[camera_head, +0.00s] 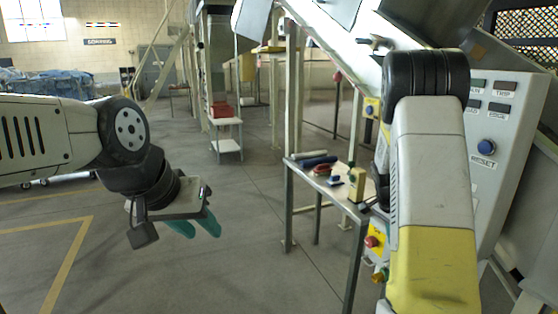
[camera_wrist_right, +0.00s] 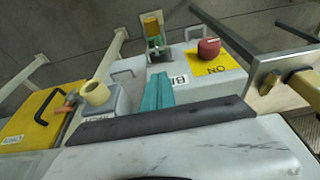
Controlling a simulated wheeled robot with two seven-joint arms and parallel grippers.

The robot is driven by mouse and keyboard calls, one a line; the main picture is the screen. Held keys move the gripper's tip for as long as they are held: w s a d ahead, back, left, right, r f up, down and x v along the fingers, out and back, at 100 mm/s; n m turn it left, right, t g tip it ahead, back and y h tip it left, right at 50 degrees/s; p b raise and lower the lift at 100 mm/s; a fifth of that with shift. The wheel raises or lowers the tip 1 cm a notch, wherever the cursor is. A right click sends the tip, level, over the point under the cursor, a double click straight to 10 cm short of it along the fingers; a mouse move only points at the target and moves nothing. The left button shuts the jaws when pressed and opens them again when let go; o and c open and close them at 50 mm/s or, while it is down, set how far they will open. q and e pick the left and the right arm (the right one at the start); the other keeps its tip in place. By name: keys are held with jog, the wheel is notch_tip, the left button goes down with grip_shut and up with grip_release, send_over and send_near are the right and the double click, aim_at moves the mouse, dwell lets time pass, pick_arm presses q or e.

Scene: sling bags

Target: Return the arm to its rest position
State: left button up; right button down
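The box carries a red button (camera_wrist_right: 208,47) on a yellow plate marked ON. A yellow-capped part (camera_wrist_right: 152,24) and a pale yellow cylinder (camera_wrist_right: 97,92) stand nearby. A metal table (camera_head: 330,178) with small items stands left of my right arm. The floor (camera_head: 240,260) between is clear.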

jog(key=s+a+r+n+t+y, duration=0.2)
jog(key=s+a+r+n, duration=0.3)
jog(key=s+a+r, duration=0.4)
jog(key=s+a+r+n+t+y, duration=0.15)
jog(key=s+a+r+n, duration=0.25)
jog(key=s+a+r, duration=0.45)
jog(key=s+a+r+n+t+y, duration=0.1)
jog(key=s+a+r+n+y, duration=0.1)
jog(key=s, duration=0.5)
notch_tip(320, 180, up, 3)
jog(key=a+n, duration=0.1)
jog(key=n, duration=0.2)
jog(key=shift+s+f, duration=0.2)
jog(key=shift+s, duration=0.2)
